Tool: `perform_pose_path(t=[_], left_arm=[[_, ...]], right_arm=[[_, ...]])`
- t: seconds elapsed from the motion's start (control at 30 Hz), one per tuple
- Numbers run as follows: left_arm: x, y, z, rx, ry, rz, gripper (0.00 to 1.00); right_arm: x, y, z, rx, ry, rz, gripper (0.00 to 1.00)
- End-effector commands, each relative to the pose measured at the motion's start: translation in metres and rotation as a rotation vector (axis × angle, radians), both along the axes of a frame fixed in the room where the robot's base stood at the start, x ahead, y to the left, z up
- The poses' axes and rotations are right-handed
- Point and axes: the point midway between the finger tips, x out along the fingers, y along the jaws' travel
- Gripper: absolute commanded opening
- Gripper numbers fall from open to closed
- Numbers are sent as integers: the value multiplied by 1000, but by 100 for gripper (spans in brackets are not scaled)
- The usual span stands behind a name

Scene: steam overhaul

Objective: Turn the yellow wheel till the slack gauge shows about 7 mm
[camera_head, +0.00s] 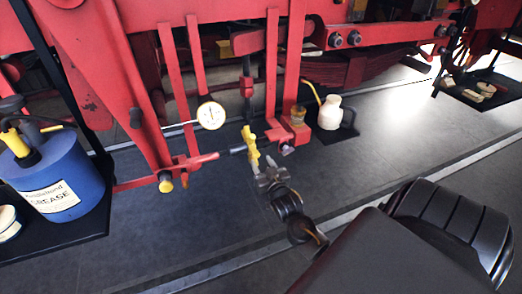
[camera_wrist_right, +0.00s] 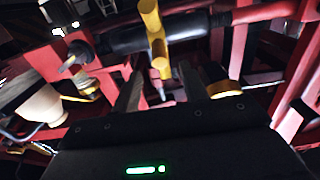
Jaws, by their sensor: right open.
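The yellow wheel (camera_head: 250,147) sits on a dark shaft in line with a red rod, under the red frame. In the right wrist view the yellow wheel (camera_wrist_right: 156,40) shows as a bar across the black shaft, ahead of the fingers. The slack gauge (camera_head: 211,115) is a round white dial left of the wheel; its reading is too small to tell. My right gripper (camera_head: 264,172) is just below and in front of the wheel. In the wrist view its open fingers (camera_wrist_right: 160,92) point at the wheel's lower end; contact is unclear. My left gripper is out of view.
A blue grease drum (camera_head: 62,180) stands on a dark mat at the left. A cream oil can (camera_head: 330,113) stands behind and right of the wheel. Red struts hang close around the wheel. The grey floor (camera_head: 380,140) at the right is mostly clear.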

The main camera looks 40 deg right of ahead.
Motion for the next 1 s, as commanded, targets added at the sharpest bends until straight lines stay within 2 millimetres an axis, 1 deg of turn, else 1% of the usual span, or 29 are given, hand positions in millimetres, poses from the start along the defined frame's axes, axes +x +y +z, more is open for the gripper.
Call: perform_pose_path(t=[0.17, 0.6, 0.8, 1.0], left_arm=[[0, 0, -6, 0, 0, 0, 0], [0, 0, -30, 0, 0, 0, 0], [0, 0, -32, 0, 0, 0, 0], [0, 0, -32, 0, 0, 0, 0]], right_arm=[[5, -2, -4, 0, 1, 0, 44], [49, -17, -4, 0, 0, 0, 44], [56, -20, -3, 0, 1, 0, 44], [57, -20, -2, 1, 2, 0, 44]])
